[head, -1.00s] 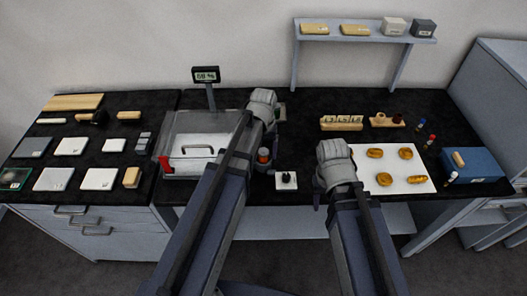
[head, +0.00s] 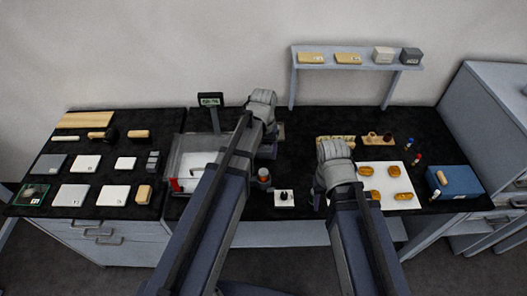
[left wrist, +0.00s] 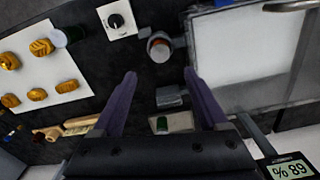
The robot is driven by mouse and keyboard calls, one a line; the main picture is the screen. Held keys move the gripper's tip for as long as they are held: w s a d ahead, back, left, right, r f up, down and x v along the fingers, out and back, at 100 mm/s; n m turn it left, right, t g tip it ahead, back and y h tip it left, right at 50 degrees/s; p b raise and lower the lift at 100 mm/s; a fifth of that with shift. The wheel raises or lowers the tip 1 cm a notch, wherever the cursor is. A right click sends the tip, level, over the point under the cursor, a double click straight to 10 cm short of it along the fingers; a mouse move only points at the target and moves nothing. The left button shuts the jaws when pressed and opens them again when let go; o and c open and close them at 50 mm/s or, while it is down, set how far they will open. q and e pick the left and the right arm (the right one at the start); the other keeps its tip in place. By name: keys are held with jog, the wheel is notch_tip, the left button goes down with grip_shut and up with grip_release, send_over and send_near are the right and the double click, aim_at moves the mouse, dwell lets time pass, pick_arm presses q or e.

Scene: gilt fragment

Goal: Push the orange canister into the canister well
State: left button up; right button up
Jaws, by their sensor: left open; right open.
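The orange canister (head: 264,174) shows as a small orange patch in a dark round holder at the right of the clear-walled box. In the left wrist view the canister (left wrist: 155,42) is an orange patch at a grey round-topped cylinder (left wrist: 159,50), which may be the canister well. I cannot tell how deep the canister sits. My left gripper (head: 268,152) is open above the table, just behind the canister in the head view. Its two purple fingers (left wrist: 160,76) are apart and empty, and the canister shows beyond their tips. My right gripper (head: 322,198) is open near the white mat.
The clear-walled box (head: 203,143) stands left of the canister, with a display (head: 210,100) behind it. A black knob on a white plate (head: 284,204) lies to the front right. A white mat (head: 402,177) holds several golden pieces. A dark block (left wrist: 172,97) lies between my left fingers' view.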

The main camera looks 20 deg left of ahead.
pick_arm(q)
jog(key=s+d+m+y, duration=0.1)
jog(key=s+d+m, duration=0.4)
jog(key=s+d, duration=0.5)
jog(key=s, duration=0.4)
jog(key=shift+s+d, duration=0.15)
jog(key=shift+d, duration=0.1)
notch_tip(320, 180, down, 6)
jog(key=b, duration=0.6)
jog(key=shift+f+b, duration=0.2)
jog(key=shift+b, duration=0.15)
pick_arm(e)
notch_tip(320, 180, down, 6)
jog(key=shift+f, duration=0.25)
